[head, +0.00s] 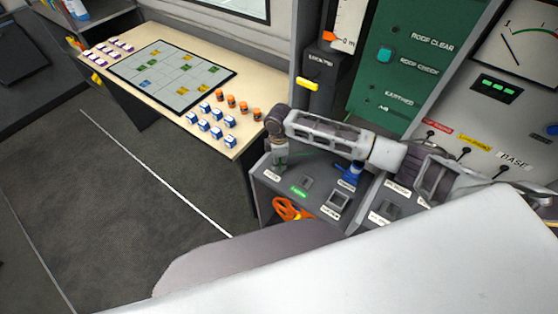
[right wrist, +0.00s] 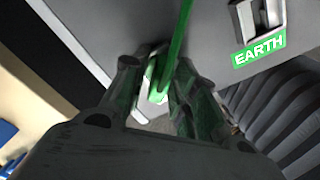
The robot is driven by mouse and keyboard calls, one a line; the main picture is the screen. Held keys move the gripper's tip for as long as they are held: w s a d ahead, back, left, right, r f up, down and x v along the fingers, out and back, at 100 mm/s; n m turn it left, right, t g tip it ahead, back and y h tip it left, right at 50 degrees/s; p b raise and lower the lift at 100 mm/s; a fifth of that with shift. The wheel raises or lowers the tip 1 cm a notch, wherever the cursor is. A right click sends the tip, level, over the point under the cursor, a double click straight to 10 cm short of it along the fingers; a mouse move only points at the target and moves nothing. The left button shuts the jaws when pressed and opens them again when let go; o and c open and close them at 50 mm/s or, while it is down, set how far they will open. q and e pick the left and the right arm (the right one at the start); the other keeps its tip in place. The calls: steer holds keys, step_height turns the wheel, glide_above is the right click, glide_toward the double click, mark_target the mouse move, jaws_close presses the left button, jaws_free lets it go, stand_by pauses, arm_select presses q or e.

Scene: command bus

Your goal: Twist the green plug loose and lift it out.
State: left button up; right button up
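In the right wrist view the green plug (right wrist: 157,85) sits between the fingers of my right gripper (right wrist: 160,72), partly hidden by them, with a green cable rising from it. The fingers are close in on both sides of it and look shut on it. In the head view my right gripper (head: 280,155) points down at the left of the grey sloped console (head: 325,190), and the plug is mostly hidden there. A square socket (head: 307,182) with a green EARTH label (head: 299,192) lies just right of the gripper. My left gripper is not in view.
A blue plug (head: 350,172) stands on the console under my right forearm. Orange cable (head: 290,210) hangs at the console's front. A black post with a yellow handle (head: 308,85) and a green panel (head: 405,65) rise behind. A table (head: 255,85) with small blocks is at left.

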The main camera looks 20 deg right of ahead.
jaws_close()
steer(key=shift+n, duration=0.3)
steer(key=shift+n+p, duration=0.65)
steer(key=shift+n, duration=0.85)
steer(key=shift+n, duration=0.4)
steer(key=shift+n+p, duration=0.5)
steer(key=shift+n, duration=1.3)
